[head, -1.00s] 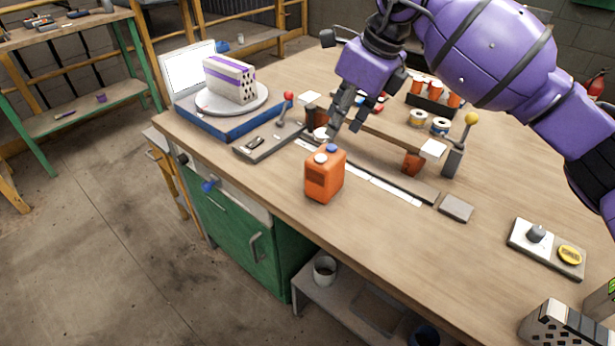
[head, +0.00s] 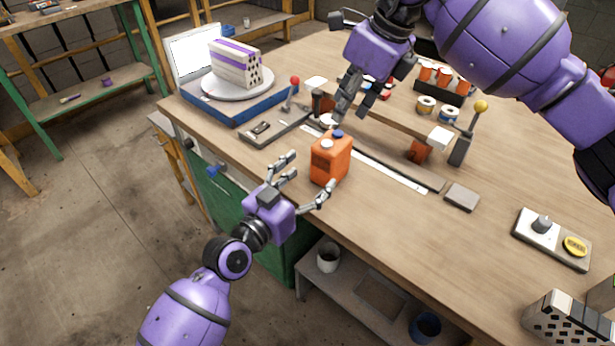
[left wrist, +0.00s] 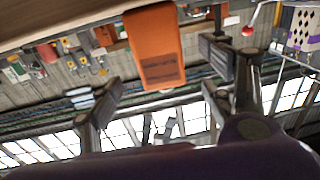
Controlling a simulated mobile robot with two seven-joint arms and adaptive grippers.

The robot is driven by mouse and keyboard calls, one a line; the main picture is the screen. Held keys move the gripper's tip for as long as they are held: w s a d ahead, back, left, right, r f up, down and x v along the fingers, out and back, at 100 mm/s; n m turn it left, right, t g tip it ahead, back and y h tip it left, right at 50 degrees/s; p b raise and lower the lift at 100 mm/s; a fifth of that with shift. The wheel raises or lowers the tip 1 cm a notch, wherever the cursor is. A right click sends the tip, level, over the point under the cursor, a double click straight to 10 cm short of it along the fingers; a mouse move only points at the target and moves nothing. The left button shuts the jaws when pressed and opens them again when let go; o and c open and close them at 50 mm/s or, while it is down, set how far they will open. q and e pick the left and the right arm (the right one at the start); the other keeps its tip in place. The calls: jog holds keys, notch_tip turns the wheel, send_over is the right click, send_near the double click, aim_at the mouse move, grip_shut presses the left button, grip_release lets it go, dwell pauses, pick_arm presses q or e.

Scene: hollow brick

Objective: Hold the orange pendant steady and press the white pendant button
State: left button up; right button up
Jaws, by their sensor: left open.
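The orange pendant (head: 328,166) stands upright near the workbench's front edge, with a white button (head: 326,144) and a blue button (head: 338,134) on top. My left gripper (head: 312,174) is open at its near side, one finger left of it and the other by its lower right. In the left wrist view the pendant (left wrist: 156,50) shows between the spread fingers, with gaps on both sides; contact is not visible. My right gripper (head: 353,112) points down just behind the pendant, above the bench. Whether its fingers are parted or closed is unclear.
A red-knobbed lever (head: 294,82) stands behind left, near a turntable (head: 235,91) carrying a hollow brick (head: 236,65). A long bar (head: 395,170) lies behind the pendant. A yellow-knobbed lever (head: 480,107) and a switch plate (head: 552,240) are right.

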aim_at(321, 165)
pick_arm(q)
jog(key=x, duration=0.7)
jog(key=shift+w+d, duration=0.2)
jog(key=shift+w, duration=0.15)
jog(key=c, duration=1.6)
pick_arm(e)
jog(key=shift+c, duration=0.2)
pick_arm(q)
jog(key=shift+o, duration=0.2)
pick_arm(e)
grip_shut()
